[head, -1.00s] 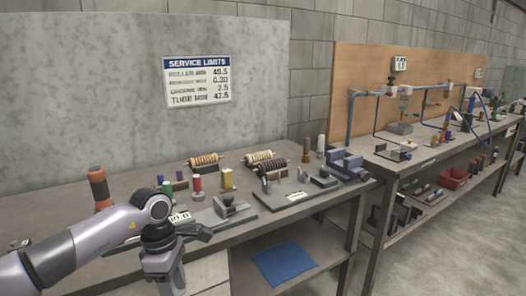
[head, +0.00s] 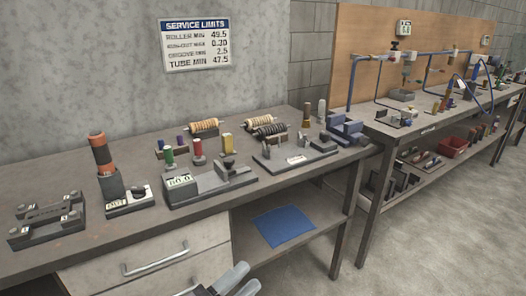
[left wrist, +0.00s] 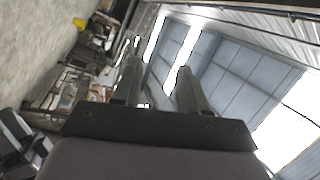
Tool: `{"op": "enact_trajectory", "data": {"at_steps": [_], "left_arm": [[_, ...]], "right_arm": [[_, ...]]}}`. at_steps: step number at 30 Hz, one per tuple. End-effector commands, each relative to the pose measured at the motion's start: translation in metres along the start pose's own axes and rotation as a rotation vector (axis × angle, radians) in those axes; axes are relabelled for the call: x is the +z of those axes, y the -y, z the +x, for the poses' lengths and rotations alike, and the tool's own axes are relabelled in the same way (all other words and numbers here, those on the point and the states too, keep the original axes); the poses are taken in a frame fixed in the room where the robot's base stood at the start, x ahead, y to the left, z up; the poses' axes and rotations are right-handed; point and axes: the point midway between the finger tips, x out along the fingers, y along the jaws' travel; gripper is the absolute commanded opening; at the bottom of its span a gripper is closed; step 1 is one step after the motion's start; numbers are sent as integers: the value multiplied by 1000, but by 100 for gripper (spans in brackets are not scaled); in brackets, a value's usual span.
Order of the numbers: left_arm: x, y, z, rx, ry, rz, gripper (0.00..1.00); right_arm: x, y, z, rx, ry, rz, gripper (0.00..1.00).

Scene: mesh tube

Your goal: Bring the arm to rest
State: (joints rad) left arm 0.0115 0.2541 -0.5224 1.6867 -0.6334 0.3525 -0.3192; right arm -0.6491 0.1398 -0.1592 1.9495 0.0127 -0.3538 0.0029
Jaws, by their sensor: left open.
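My left gripper (head: 236,280) shows at the bottom edge of the head view, low in front of the workbench and apart from it. Its two grey fingers are open with nothing between them. In the left wrist view the fingers (left wrist: 160,85) stand apart and empty, with windows and ceiling behind them. The rest of my left arm is mostly out of the head view. My right gripper is in neither view.
The near workbench (head: 110,240) carries gauges, an orange and black cylinder (head: 102,152), coloured tubes and ribbed rollers (head: 265,127). A drawer front (head: 150,262) and a blue cloth (head: 284,226) on the lower shelf are near my gripper. Open floor (head: 430,240) lies to the right.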

Motion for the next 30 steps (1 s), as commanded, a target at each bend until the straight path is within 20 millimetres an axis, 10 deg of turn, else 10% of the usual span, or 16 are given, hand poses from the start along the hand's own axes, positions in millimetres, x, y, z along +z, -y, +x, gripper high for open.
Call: {"op": "enact_trajectory", "data": {"at_steps": [9, 16, 30], "left_arm": [[64, -67, -133, -15, 654, -734, 43], [62, -113, -227, -23, 1000, -1108, 43], [55, -126, -257, -26, 1108, -1223, 43]], "right_arm": [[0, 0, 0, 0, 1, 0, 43], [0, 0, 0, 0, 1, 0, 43], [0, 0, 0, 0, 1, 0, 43]]}}
